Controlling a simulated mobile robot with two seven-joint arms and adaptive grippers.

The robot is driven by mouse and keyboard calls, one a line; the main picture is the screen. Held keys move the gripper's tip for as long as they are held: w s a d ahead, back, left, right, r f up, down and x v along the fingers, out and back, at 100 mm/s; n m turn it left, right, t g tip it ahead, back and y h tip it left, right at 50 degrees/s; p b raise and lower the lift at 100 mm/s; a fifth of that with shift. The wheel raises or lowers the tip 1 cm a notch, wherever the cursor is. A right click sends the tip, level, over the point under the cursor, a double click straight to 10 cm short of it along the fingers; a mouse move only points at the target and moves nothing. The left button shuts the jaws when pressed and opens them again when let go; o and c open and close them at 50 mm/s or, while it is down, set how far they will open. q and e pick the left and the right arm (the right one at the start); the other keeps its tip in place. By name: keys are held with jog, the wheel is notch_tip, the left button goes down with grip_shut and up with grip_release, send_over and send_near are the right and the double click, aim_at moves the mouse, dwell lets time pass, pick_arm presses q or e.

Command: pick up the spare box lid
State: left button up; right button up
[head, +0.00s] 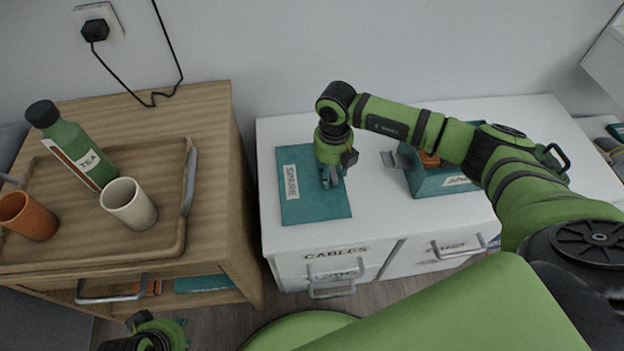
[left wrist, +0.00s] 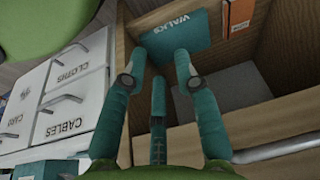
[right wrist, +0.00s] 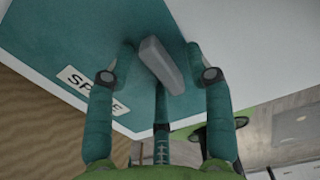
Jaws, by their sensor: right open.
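The spare box lid (head: 308,207) is a flat teal panel with a white "SPARE" label, lying on the white cabinet top. Its grey bar handle (right wrist: 162,66) shows in the right wrist view. My right gripper (head: 333,177) is above the lid, pointing down. In the right wrist view its fingers (right wrist: 160,52) are apart, one on each side of the handle; I cannot tell whether they touch it. My left gripper (head: 165,338) is low at the bottom left, its fingers (left wrist: 155,68) apart and empty, facing a wooden cabinet's shelf.
An open teal box (head: 440,180) stands right of the lid, under my right arm. On the wooden cabinet, a tray (head: 160,240) holds a green tea bottle (head: 75,148), a cream cup (head: 129,205) and an orange cup (head: 27,217). A teal "WALKS" item (left wrist: 175,40) lies on the shelf.

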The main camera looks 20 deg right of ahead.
grip_shut()
